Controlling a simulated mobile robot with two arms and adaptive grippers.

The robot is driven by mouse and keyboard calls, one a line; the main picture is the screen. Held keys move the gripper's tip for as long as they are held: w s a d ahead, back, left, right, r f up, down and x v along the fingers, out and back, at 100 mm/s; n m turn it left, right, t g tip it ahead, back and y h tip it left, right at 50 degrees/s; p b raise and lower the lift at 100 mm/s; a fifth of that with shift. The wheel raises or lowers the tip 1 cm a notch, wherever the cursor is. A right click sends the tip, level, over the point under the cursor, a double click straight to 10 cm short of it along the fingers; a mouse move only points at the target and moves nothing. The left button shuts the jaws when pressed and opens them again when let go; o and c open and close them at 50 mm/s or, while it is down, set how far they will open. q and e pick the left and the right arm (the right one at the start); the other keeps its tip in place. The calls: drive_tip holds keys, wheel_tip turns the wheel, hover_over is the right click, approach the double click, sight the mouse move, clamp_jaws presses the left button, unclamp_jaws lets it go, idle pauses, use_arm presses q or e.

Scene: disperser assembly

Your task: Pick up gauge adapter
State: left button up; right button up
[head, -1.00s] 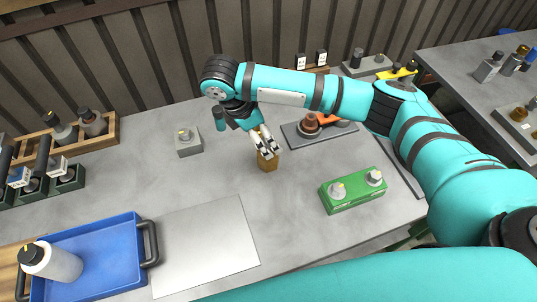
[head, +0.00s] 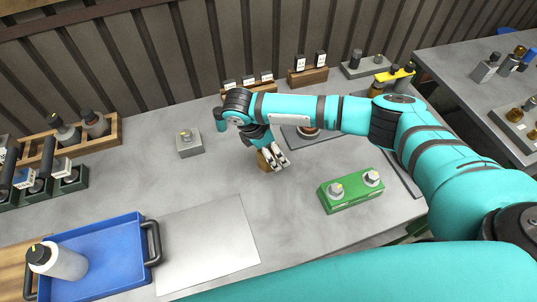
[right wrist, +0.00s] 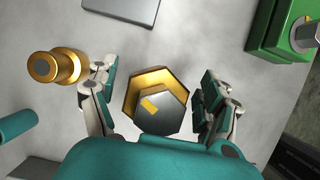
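A gold hexagonal piece with a dark hexagonal top, which looks like the gauge adapter (right wrist: 140,82), lies between the two fingers of my right gripper in the right wrist view. A gap shows on each side of it, so the right gripper (head: 277,164) is open around it. In the head view a gold-brown block (head: 263,160) shows just left of the fingertips, partly hidden by them. A stepped gold cylinder (right wrist: 58,67) stands outside the left finger in the right wrist view; I cannot tell which gold piece the head view shows. My left gripper is not in view.
A green block with two fittings (head: 350,190) stands right of my gripper, and a small grey block (head: 190,143) stands left. A blue tray (head: 110,255) with a white bottle (head: 62,262) and a metal sheet (head: 215,245) lie nearer.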

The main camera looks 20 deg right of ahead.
drive_tip(key=c, duration=1.6)
drive_tip(key=shift+w+r, duration=0.1)
drive_tip(key=shift+w, duration=0.05)
clamp_jaws()
drive_tip(key=shift+r, duration=0.15)
